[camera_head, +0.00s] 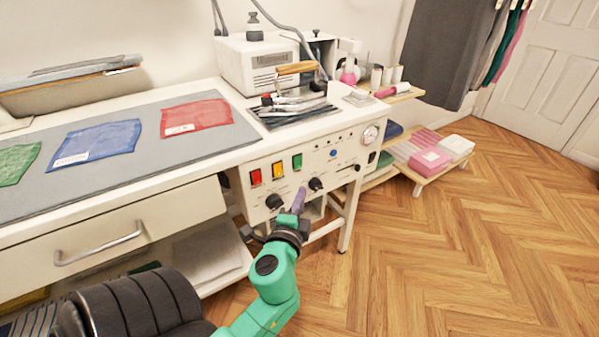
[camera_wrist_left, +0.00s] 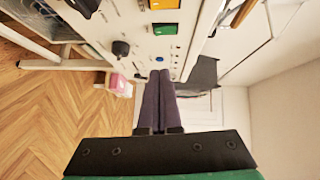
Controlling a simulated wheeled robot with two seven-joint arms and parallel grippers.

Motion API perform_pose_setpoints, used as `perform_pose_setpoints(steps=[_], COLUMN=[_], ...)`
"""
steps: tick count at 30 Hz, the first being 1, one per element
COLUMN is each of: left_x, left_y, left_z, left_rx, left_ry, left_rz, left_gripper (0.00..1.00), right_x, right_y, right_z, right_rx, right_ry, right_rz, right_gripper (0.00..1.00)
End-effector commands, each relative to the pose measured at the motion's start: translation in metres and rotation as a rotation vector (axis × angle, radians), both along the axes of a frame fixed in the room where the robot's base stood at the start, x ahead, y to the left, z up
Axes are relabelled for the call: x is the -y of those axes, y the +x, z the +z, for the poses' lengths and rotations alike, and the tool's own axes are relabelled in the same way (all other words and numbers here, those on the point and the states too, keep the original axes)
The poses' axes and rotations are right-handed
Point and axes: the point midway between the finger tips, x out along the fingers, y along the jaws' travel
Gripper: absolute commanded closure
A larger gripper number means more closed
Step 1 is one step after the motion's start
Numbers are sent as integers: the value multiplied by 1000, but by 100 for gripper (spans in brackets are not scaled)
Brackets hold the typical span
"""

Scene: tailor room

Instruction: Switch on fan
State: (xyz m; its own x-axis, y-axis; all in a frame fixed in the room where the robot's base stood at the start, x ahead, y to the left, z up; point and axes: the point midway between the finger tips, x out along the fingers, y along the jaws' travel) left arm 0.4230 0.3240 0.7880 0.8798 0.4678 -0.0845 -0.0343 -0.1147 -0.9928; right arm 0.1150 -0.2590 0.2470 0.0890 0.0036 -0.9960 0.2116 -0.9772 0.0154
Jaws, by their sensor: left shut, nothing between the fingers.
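The control panel (camera_head: 335,169) on the front of the ironing table carries a red switch (camera_head: 256,177), a yellow switch (camera_head: 278,170) and a green switch (camera_head: 297,162). Below them are a left black knob (camera_head: 274,201) and a right black knob (camera_head: 316,184). A small blue button (camera_head: 333,153) is to the right. I cannot read which control is the fan's. My left gripper (camera_head: 300,192) is shut and empty, in front of the panel below the green switch and between the knobs. In the left wrist view its purple fingers (camera_wrist_left: 160,76) lie together; contact with the panel cannot be judged. My right gripper is out of view.
A round gauge (camera_head: 370,134) is at the panel's right end. An iron (camera_head: 294,88) stands on the table above. A drawer handle (camera_head: 98,244) sticks out at the left. The wooden floor (camera_head: 450,260) is clear.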

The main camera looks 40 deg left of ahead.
Motion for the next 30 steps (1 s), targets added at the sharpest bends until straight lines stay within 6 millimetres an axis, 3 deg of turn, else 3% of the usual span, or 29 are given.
perform_pose_setpoints(steps=[9, 16, 30], left_x=[-34, -67, -71], left_y=[63, 70, 72], left_z=[-3, -10, -15], left_rx=[2, -2, 4], left_ry=[2, 0, 11], left_rz=[2, 2, 0], left_gripper=[100, 100, 100], right_x=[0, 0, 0], right_y=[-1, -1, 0], right_z=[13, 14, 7], right_rx=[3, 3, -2], right_ry=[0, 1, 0], right_rz=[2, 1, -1], right_gripper=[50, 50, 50])
